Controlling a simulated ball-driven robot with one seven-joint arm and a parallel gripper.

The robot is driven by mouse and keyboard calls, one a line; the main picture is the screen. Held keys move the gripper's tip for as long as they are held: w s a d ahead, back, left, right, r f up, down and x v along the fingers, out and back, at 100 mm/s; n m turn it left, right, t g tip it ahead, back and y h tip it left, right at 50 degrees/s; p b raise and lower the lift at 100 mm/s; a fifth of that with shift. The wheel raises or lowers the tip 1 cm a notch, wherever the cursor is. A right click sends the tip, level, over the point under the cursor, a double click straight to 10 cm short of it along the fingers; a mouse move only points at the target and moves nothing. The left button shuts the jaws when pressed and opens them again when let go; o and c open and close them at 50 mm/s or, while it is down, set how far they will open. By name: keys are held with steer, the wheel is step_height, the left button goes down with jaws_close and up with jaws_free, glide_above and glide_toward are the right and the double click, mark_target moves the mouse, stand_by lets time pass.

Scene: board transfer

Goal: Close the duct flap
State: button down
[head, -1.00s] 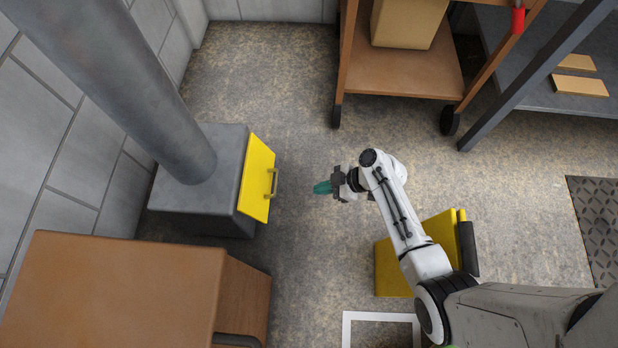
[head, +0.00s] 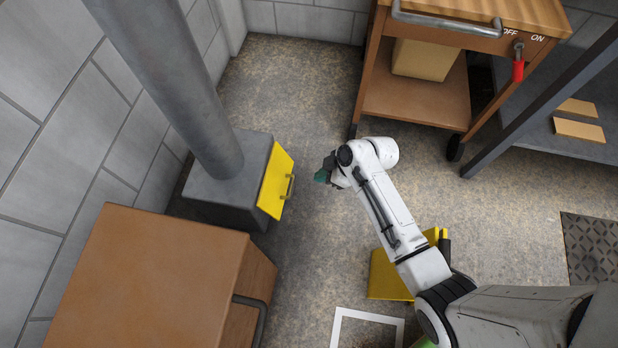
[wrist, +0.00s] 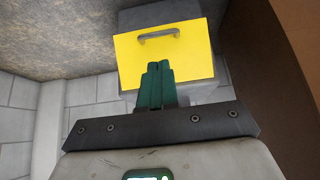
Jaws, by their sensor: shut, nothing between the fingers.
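The duct flap (head: 275,181) is a yellow panel with a grey bar handle on the front of a grey duct box (head: 222,196), left of centre in the head view. In the wrist view the yellow flap (wrist: 190,62) faces me, its handle near the upper edge in that picture. Some of the grey box shows around it, so I cannot tell whether it sits fully flush. My gripper (head: 322,176) is to the right of the flap, apart from it. Its green fingers (wrist: 155,88) are together and empty, and they overlap the flap's lower edge in the wrist view.
A brown cabinet (head: 150,270) with a dark handle stands in front of the duct box. A wooden cart (head: 425,100) with a red switch handle is at the back. A yellow object (head: 388,278) is on the floor by my arm. The floor between flap and cart is clear.

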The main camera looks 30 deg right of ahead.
mark_target(293, 187)
steer(key=b+x, duration=0.6)
steer(key=x, duration=0.7)
steer(key=b+x, duration=0.3)
steer(key=shift+w+a+f, duration=0.1)
steer(key=shift+w+f, duration=0.05)
steer(key=shift+f, duration=0.15)
steer(key=shift+w+a+f+b, duration=0.2)
steer(key=shift+b, duration=0.15)
steer(key=shift+w+a, duration=0.15)
steer(key=shift+a, duration=0.05)
steer(key=shift+r, duration=0.15)
